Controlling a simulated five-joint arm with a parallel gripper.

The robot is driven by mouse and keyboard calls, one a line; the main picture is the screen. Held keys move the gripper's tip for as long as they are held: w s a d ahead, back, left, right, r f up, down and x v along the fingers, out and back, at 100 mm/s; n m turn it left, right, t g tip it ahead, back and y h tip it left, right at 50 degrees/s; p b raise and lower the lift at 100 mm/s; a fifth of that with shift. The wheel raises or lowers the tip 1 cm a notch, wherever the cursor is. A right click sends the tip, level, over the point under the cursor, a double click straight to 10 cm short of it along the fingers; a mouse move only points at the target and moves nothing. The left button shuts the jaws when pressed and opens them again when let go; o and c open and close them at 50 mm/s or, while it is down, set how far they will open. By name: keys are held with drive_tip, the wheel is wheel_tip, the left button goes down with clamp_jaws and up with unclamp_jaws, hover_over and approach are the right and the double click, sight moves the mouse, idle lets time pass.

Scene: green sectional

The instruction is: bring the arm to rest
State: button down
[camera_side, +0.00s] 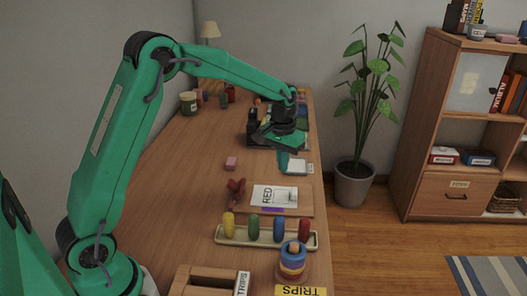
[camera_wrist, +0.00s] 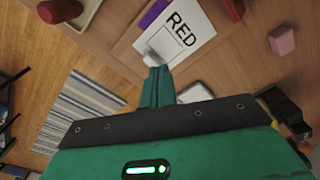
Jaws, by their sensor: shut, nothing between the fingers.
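My green arm reaches out over the long wooden desk (camera_side: 185,160) in the side view. My gripper (camera_side: 284,160) is at the desk's right half, beyond the card marked RED (camera_side: 275,196). In the wrist view my gripper's (camera_wrist: 158,72) two green fingers are together with nothing between them. Their tips appear just short of the RED card (camera_wrist: 190,48). I cannot tell their exact height above the desk.
A pink block (camera_side: 231,163) and a dark red object (camera_side: 236,187) lie near the card. A tray (camera_side: 230,236) of several coloured pegs and a ring stacker (camera_side: 292,262) stand nearer the camera. A potted plant (camera_side: 353,184) stands right of the desk.

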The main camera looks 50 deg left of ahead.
drive_tip(key=s+d+r+m+t, duration=0.1)
drive_tip(key=s+d+r+t, duration=0.1)
drive_tip(key=s+r, duration=1)
drive_tip(key=s+d+m+t, duration=0.1)
drive_tip(key=s+t, duration=0.2)
drive_tip(key=s, duration=1.3)
drive_tip(key=shift+s+d+r+m, duration=0.15)
drive_tip(key=shift+d+m, duration=0.15)
drive_tip(key=shift+m, duration=0.1)
drive_tip(key=c, duration=1.3)
unclamp_jaws()
drive_tip(key=shift+r, duration=0.1)
